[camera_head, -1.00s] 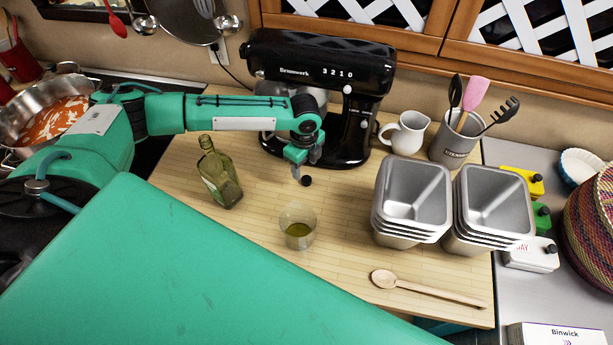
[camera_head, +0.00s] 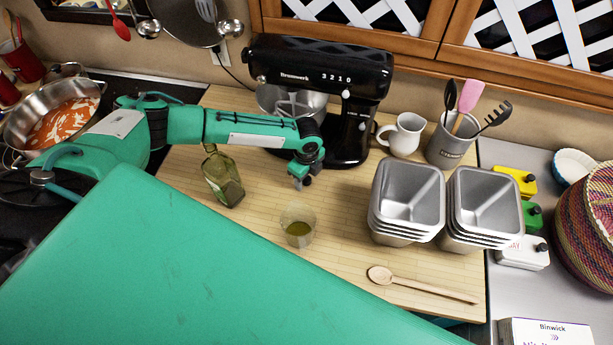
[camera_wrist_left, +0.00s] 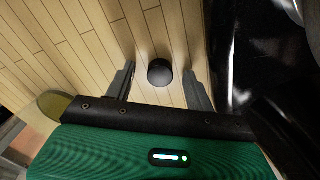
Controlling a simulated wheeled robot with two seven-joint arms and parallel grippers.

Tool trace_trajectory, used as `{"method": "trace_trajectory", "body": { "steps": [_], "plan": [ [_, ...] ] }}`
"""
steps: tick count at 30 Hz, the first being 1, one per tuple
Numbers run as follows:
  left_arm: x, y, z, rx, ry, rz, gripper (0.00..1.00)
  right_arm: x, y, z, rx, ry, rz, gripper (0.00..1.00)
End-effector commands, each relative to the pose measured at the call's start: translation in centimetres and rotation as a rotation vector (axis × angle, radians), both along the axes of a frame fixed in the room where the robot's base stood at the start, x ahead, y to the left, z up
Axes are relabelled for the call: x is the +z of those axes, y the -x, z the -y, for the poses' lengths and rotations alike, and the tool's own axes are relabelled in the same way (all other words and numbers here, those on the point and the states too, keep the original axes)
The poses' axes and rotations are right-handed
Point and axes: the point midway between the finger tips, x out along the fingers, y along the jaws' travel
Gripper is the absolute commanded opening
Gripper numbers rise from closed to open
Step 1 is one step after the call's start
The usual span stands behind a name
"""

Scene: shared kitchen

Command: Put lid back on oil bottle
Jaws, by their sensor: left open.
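The oil bottle (camera_head: 223,178), green glass with an open neck, stands on the wooden worktop left of my left gripper (camera_head: 301,183). In the left wrist view the lid (camera_wrist_left: 160,72), a small round black piece, lies on the wood between the two fingers of my left gripper (camera_wrist_left: 160,76). The fingers are apart, with a gap on each side of the lid. In the head view the lid is largely hidden by the gripper. My right gripper is not in view.
A black stand mixer (camera_head: 322,75) is close behind. Stacked metal tins (camera_head: 408,205) and a wooden spoon (camera_head: 425,287) are to the right. A pan of red sauce (camera_head: 62,128) is at left.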

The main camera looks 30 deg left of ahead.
Motion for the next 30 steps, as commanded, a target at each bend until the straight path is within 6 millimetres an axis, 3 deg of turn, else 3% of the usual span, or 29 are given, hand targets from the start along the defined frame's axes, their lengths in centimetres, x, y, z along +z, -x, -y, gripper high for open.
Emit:
{"method": "trace_trajectory", "body": {
  "steps": [11,18,30],
  "plan": [
    [-0.17,-0.02,-0.02,0.000,0.000,0.001,0.52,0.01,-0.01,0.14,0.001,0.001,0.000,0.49],
    [-0.15,-0.02,-0.02,0.000,0.000,0.001,0.07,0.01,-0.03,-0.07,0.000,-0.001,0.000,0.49],
    [0.32,-0.08,0.03,0.000,0.002,0.002,0.07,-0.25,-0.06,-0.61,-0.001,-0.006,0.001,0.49]
  ]
}}
